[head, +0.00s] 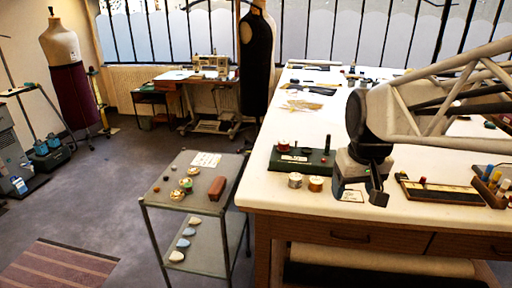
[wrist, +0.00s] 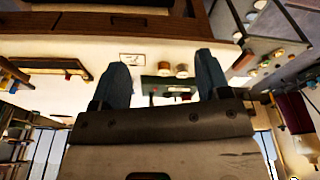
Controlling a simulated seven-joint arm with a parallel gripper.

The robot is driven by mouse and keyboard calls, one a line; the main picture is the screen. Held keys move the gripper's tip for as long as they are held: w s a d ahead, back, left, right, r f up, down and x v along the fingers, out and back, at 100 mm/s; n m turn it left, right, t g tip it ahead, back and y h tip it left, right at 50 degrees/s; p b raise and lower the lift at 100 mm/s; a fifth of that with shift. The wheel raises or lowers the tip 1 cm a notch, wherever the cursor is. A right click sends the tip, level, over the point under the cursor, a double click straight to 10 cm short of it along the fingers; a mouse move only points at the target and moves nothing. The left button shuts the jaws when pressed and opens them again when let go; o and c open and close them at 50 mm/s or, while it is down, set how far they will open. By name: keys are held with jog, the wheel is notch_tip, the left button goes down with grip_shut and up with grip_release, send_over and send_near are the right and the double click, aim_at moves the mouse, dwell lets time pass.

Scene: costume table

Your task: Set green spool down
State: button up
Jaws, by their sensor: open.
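My gripper (head: 359,190) is open over the front edge of the white table, with nothing seen between its fingers. In the wrist view its two fingers (wrist: 160,64) stand wide apart. A dark green board (head: 306,162) lies left of it with a red spool (head: 283,145) at its left end and a thin dark post near its right. Two spools stand in front of the board, one pale gold (head: 295,180) and one copper (head: 316,184). A small white card (head: 350,195) lies under my gripper.
A dark tray (head: 440,191) and a rack of coloured spools (head: 490,184) lie to the right. A grey two-shelf cart (head: 188,214) with tins and a brown box (head: 217,188) stands left of the table. A black dress form (head: 257,60) stands behind. The table's middle is fairly clear.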

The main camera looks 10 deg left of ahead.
jog(key=w+a+n, duration=0.3)
jog(key=w+a, duration=0.9)
jog(key=w, duration=0.3)
jog(key=n+g, duration=0.2)
jog(key=n, duration=0.6)
send_over(188, 185)
jog(key=f, duration=2.3)
jog(key=shift+w+d+f, duration=0.2)
jog(key=shift+d+f, duration=0.1)
jog(key=shift+d, duration=0.1)
jog(key=shift+a+f, duration=0.25)
jog(key=shift+a, duration=0.15)
jog(key=shift+f, duration=1.3)
